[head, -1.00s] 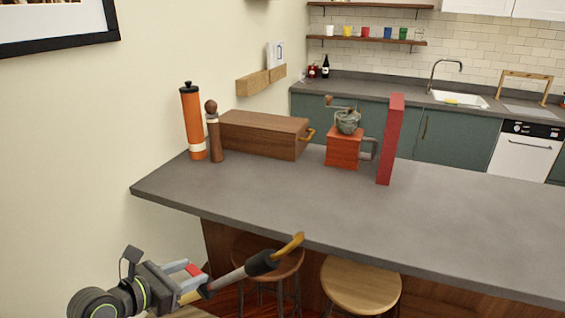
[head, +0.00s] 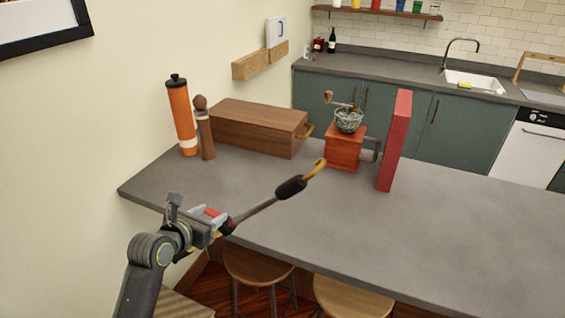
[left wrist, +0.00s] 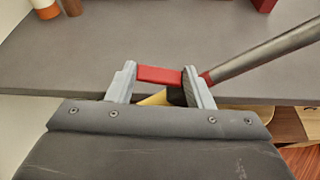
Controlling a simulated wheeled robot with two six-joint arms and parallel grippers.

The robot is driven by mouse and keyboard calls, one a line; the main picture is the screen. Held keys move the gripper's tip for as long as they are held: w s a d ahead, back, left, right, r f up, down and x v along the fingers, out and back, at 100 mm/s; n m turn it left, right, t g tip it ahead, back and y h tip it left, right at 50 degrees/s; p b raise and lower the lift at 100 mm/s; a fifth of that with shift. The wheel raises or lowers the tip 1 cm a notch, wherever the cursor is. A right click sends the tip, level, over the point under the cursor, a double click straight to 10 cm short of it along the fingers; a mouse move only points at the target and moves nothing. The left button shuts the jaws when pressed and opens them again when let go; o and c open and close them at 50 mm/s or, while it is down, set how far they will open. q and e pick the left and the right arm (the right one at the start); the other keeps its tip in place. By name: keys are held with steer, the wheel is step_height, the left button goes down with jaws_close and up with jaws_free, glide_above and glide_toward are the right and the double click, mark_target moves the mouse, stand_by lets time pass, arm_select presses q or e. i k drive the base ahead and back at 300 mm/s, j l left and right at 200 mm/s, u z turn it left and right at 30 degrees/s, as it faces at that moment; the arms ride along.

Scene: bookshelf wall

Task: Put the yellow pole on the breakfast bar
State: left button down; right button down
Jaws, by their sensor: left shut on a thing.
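The pole (head: 291,187) has a grey shaft, a black sleeve and a curved yellow end. My left gripper (head: 214,216) is shut on it near its lower part. The pole slants up and to the right, with its yellow end over the breakfast bar (head: 300,226). In the left wrist view, the dark shaft (left wrist: 265,48) runs out to the right from my gripper (left wrist: 160,82). A red bar shows between the fingers, and a bit of yellow shows below it. The exact grip is partly hidden. My right gripper is not in view.
On the bar stand an orange mill (head: 182,117), a brown mill (head: 204,131), a wooden box (head: 252,130), a red coffee grinder (head: 344,148) and a tall red slab (head: 394,140). The bar's front and right are clear. Stools (head: 257,264) stand below its front edge.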

mark_target(305, 203)
steer(key=i+l, duration=0.2)
steer(key=i, duration=0.25)
steer(key=i+l, duration=0.25)
steer(key=i, duration=0.25)
steer(key=k+j, duration=0.2)
steer(key=k, duration=0.25)
